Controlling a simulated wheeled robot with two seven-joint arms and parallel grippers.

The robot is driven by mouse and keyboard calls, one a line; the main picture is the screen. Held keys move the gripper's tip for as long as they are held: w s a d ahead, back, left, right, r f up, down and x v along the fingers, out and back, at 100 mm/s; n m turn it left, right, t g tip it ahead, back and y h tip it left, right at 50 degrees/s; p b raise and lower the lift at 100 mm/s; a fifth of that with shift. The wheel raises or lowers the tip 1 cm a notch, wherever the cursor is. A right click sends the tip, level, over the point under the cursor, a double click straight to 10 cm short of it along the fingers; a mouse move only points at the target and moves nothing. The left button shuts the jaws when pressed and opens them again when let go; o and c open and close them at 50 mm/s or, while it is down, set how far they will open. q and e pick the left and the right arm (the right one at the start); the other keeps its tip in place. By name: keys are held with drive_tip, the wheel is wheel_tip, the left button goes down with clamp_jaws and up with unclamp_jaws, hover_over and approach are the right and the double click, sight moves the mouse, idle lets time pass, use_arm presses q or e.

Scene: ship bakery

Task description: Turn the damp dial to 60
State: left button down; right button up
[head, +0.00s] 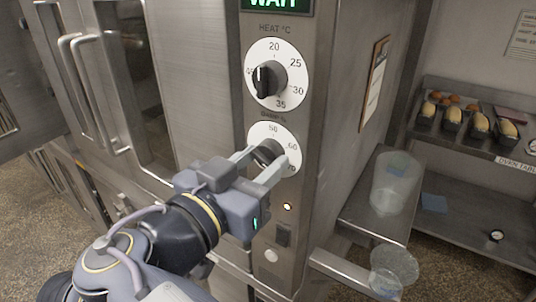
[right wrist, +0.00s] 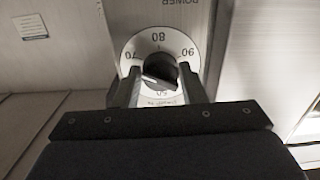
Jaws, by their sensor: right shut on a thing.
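The damp dial (head: 257,132) is a white disc with a black knob (head: 268,150) on the steel control panel, below the heat dial. In the head view, 50, 60 and 70 show on it. The right wrist view shows the damp dial (right wrist: 130,47) upside down, with 70, 80 and 90 readable and its knob (right wrist: 160,70) between the fingers. My right gripper (head: 265,158) is shut on this knob, one finger on each side. The knob's exact pointer setting is hard to read past the fingers. My left gripper is not in view.
The heat dial (head: 289,62) is just above, under a green-lit display (head: 272,4). A small lamp (head: 287,207) and switch (head: 283,235) sit below. A clipboard (head: 375,82) hangs on the cabinet side. Clear containers (head: 396,185) and a rack of loaves (head: 452,120) stand to the right.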

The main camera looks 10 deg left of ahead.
drive_tip(key=shift+f+n+b, duration=0.1)
drive_tip(key=shift+n+b, duration=0.45)
drive_tip(key=shift+n, duration=0.65)
drive_tip(key=n, duration=0.2)
drive_tip(key=shift+n, duration=0.4)
drive_tip(key=n, duration=0.2)
drive_tip(key=shift+n, duration=0.3)
drive_tip(key=shift+r+n+p, duration=0.2)
drive_tip(key=shift+n+p, duration=0.15)
drive_tip(key=shift+n, duration=1.45)
drive_tip(key=o, duration=1)
drive_tip(key=shift+s, duration=0.1)
